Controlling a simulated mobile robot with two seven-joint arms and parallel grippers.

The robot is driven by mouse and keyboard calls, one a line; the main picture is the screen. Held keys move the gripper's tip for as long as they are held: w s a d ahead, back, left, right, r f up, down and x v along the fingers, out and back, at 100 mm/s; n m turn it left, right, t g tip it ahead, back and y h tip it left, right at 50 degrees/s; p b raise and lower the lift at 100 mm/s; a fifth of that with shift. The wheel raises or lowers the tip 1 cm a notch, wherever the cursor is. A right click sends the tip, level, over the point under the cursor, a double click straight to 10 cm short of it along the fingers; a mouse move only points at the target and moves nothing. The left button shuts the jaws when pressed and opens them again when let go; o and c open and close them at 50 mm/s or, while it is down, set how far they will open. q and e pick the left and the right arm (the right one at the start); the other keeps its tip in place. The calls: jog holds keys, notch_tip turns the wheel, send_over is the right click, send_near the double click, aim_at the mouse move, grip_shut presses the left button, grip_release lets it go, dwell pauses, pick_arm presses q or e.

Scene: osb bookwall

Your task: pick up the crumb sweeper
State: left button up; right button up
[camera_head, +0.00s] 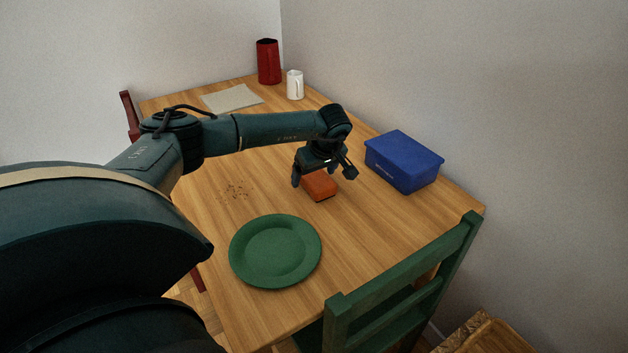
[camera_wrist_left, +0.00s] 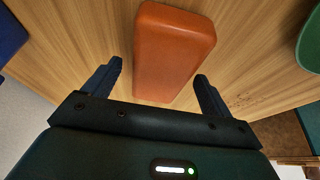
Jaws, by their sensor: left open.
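The crumb sweeper looks to be the orange block (camera_head: 319,186) on the wooden table, between the green plate and the blue box. My left gripper (camera_head: 325,178) is open just above it, and its fingers partly hide it in the head view. In the left wrist view the orange block (camera_wrist_left: 172,55) lies ahead of and between the two spread fingers of the left gripper (camera_wrist_left: 158,80). I cannot tell whether either finger touches it. My right gripper is not in view.
A green plate (camera_head: 275,251) lies at the near side, with dark crumbs (camera_head: 235,191) beyond it. A blue box (camera_head: 403,161) stands right of the gripper. A red container (camera_head: 268,62), white mug (camera_head: 295,85) and pale mat (camera_head: 232,98) are far back. A green chair (camera_head: 400,300) stands at the near edge.

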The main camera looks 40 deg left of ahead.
aim_at(314, 174)
pick_arm(q)
jog(key=shift+a+f, duration=0.15)
jog(key=shift+f, duration=0.25)
jog(key=shift+c, duration=0.3)
jog(key=shift+r, duration=0.1)
jog(key=c, duration=1.1)
notch_tip(314, 174, up, 10)
